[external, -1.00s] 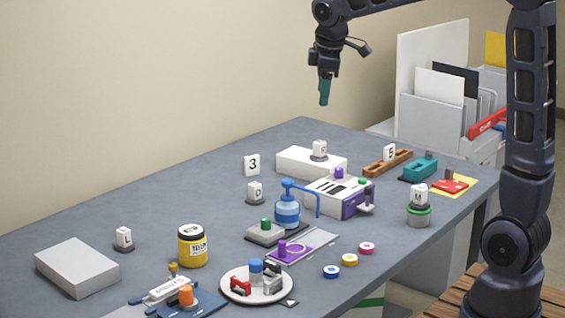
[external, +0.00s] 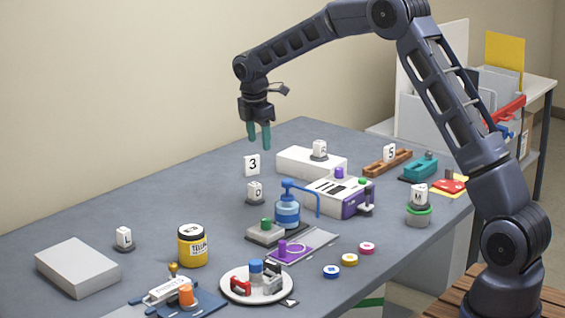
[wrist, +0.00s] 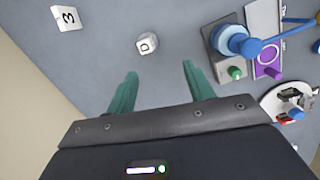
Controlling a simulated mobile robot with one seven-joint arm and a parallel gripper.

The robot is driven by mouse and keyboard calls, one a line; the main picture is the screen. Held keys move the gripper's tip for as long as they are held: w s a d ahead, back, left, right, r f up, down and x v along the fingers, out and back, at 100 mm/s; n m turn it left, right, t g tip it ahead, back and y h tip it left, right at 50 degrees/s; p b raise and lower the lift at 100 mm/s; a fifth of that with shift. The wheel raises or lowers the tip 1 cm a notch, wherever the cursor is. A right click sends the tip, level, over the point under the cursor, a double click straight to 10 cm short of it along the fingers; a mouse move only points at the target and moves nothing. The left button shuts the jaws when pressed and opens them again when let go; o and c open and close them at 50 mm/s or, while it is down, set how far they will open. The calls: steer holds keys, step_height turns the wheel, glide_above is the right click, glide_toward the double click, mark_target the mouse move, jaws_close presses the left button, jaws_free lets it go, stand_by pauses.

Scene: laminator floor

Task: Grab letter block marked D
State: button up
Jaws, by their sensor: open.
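The letter block marked D (external: 255,189) is a small white block on a dark round base, standing on the grey table left of the blue pump bottle. In the wrist view the D block (wrist: 147,44) lies ahead of the fingertips, roughly between their lines. My gripper (external: 259,144) has teal fingers, is open and empty, and hangs pointing down above the table, higher than the D block. Its two fingers also show apart in the wrist view (wrist: 160,72). Nothing hides the D block.
A white block marked 3 (external: 252,166) stands close behind the D block. The blue pump bottle (external: 287,210) and a grey stamp-like piece with a green knob (external: 265,233) stand to its right and front. A white box (external: 311,163) lies behind. Table left of the D block is clear.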

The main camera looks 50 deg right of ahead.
steer(key=n, duration=0.2)
glide_toward(254, 184)
steer(key=shift+s+d, duration=0.1)
steer(key=shift+d, duration=0.15)
steer(key=f, duration=0.5)
steer(key=shift+d+f, duration=0.2)
steer(key=shift+d, duration=0.2)
steer(key=shift+w+d+f, duration=0.1)
steer(key=shift+f, duration=1.2)
steer(key=shift+w+d+f, duration=0.1)
steer(key=shift+w+f, duration=0.05)
steer(key=shift+f, duration=1.15)
steer(key=shift+c, duration=0.4)
jaws_close()
